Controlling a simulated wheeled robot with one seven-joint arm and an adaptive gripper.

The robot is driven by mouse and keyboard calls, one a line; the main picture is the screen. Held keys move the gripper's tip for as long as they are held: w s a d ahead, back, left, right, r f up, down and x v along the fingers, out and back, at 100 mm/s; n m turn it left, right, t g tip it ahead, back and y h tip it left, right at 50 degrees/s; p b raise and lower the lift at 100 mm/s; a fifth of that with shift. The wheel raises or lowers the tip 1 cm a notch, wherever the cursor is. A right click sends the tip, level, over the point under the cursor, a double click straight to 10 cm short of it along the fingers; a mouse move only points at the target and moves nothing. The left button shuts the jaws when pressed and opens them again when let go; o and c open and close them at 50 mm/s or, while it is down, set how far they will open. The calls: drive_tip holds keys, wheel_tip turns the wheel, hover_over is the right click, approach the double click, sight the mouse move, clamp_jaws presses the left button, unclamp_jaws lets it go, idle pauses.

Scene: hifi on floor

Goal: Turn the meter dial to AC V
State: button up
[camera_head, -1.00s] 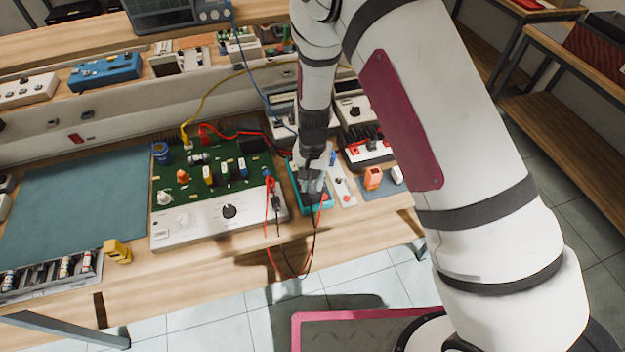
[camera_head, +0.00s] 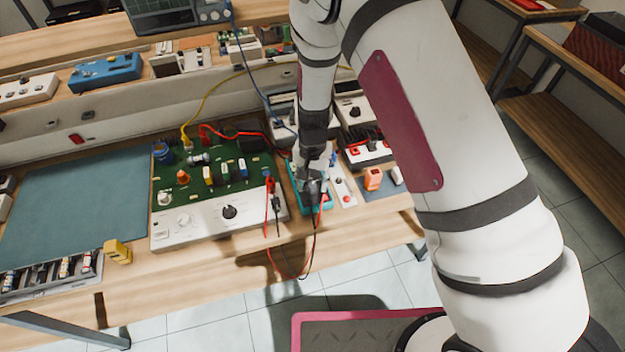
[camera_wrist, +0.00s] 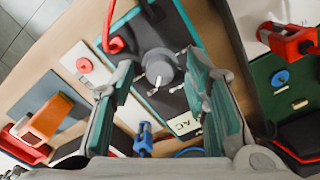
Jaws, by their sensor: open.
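The meter has a teal casing (camera_head: 327,204) and lies on the bench right of the green circuit board. In the wrist view its dark face and teal rim (camera_wrist: 118,27) show, with a round grey dial (camera_wrist: 159,64) and small white marks around it. A white label reading "AC" (camera_wrist: 184,125) sits on the side of the dial nearer my palm. My gripper (camera_wrist: 158,66) is open, with its teal-padded fingers on either side of the dial. I cannot tell whether they touch it. In the head view my gripper (camera_head: 312,183) covers most of the meter.
Red and black leads (camera_head: 312,245) loop over the bench's front edge. The green circuit board (camera_head: 205,175) with a white control panel stands left. A white strip with a red button (camera_head: 346,198) and an orange block (camera_head: 373,179) stand close on the right. The blue-green mat (camera_head: 75,205) is clear.

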wheel_tip(320, 180, up, 12)
idle(0.5)
drive_tip(key=shift+r, duration=0.1)
wheel_tip(320, 180, up, 10)
hover_over(313, 184)
drive_tip(key=s+d, duration=0.1)
drive_tip(key=d, duration=0.3)
drive_tip(key=s+d+r+n+t+y, duration=0.15)
drive_tip(key=s+d+r, duration=0.35)
drive_tip(key=r, duration=0.5)
drive_tip(key=s+d+r+t, duration=0.1)
drive_tip(key=s+d+r, duration=0.1)
drive_tip(key=s, duration=0.3)
drive_tip(key=s+d+r+n+t+h, duration=0.1)
drive_tip(key=s+d+r, duration=0.2)
drive_tip(key=s, duration=0.3)
drive_tip(key=s+d+r+n+t, duration=0.1)
drive_tip(key=s+d+r+t, duration=0.1)
drive_tip(key=s+d+r, duration=0.1)
drive_tip(key=shift+s+d+r, duration=0.25)
drive_tip(key=shift+s+d, duration=0.2)
drive_tip(key=shift+s, duration=0.8)
drive_tip(key=shift+h, duration=0.25)
drive_tip(key=shift+c, duration=0.6)
